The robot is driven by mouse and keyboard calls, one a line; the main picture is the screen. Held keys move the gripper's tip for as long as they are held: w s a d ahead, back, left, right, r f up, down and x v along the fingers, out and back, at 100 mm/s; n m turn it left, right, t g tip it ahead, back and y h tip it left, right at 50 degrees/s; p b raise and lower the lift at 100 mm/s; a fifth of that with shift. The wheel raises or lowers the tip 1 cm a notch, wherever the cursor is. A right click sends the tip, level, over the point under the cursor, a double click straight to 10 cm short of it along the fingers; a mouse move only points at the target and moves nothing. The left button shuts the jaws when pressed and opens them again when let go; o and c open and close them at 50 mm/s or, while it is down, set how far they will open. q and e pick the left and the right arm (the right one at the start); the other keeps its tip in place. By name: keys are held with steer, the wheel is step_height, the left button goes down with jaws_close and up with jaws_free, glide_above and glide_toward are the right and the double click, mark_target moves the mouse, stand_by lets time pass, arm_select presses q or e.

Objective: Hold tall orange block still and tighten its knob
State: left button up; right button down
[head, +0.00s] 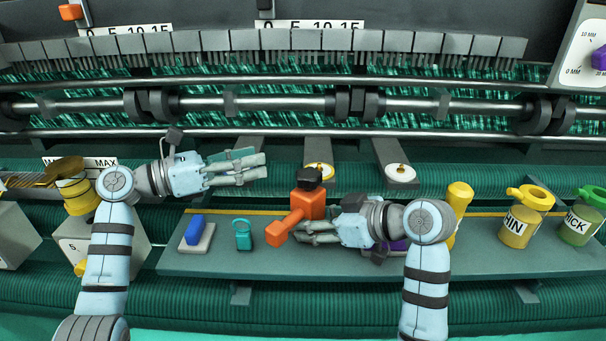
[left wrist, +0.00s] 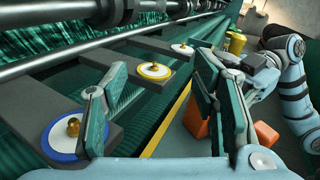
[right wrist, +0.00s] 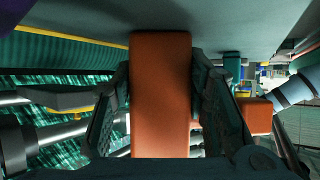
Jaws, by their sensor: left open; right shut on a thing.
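The tall orange block (head: 314,206) stands on the grey shelf with a black knob (head: 309,178) on top. An orange arm (head: 286,226) sticks out toward its lower left. My right gripper (head: 302,233) comes from the right and is shut on the block; in the right wrist view the block (right wrist: 160,95) fills the gap between the fingers. My left gripper (head: 262,165) is open and empty, left of the knob and apart from it. In the left wrist view its fingers are spread, and orange parts (left wrist: 265,134) show partly hidden behind the right one.
A blue block (head: 195,229) and a teal padlock-like piece (head: 243,233) stand left on the shelf (head: 220,262). Yellow (head: 515,225) and green (head: 580,226) jars stand right. Round discs on grey bars (head: 319,170) lie behind the block; metal rollers (head: 250,104) run across the back.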

arm_select(q)
steer(key=m, duration=0.2)
glide_toward(307, 173)
steer(key=shift+g+h, duration=0.3)
steer(key=shift+g, duration=0.1)
steer(key=x, duration=1)
steer(key=shift+w+f, duration=0.25)
steer(key=shift+f, duration=0.15)
steer(key=c, duration=1.2)
steer(key=shift+g, duration=0.3)
steer(key=shift+w+m+g+h, duration=0.1)
steer(key=shift+m+g+h, duration=0.25)
steer(key=shift+m+g, duration=1.15)
steer(key=shift+m+g+h, duration=0.35)
steer(key=shift+m+g, duration=0.65)
steer(key=shift+g, duration=1)
steer(key=shift+m+g, duration=0.5)
steer(key=shift+g, duration=0.3)
steer(key=o, duration=1.2)
